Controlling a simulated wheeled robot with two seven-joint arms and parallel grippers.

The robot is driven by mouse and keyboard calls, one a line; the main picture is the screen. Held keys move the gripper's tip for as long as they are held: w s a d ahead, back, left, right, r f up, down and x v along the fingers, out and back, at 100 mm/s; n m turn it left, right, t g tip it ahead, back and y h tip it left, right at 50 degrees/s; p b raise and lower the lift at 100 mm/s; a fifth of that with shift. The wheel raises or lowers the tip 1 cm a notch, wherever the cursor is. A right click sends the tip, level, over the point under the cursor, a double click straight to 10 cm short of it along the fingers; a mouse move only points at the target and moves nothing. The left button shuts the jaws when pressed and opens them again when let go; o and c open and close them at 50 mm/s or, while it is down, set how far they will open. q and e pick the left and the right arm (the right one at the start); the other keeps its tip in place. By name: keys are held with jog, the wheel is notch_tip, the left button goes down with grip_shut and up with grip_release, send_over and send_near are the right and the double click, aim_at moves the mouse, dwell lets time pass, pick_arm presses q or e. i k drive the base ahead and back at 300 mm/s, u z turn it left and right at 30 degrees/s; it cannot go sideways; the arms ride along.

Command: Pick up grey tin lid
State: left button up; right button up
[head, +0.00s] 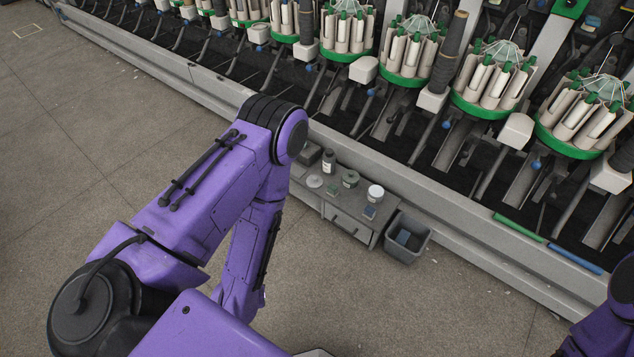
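A flat, pale grey round disc, which looks like the grey tin lid (315,181), lies on top of a small grey cabinet (345,222) in the head view. It lies at the left part of the cabinet top, below a dark bottle (329,161). A small green-grey tin (350,179) stands just right of it. My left arm bends in the foreground left of the cabinet, and its gripper is not visible. My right arm shows only at the lower right edge, without its gripper. Nothing covers the lid.
A white-topped jar (375,193) and small blue-green items (332,189) share the cabinet top. A grey bin (408,238) stands right of the cabinet. The long winder machine (440,180) runs behind, with green and blue bars on its ledge. Floor in front is clear.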

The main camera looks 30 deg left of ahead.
aim_at(313, 181)
jog(key=u, duration=0.7)
jog(key=i, duration=1.6)
jog(key=z, duration=0.3)
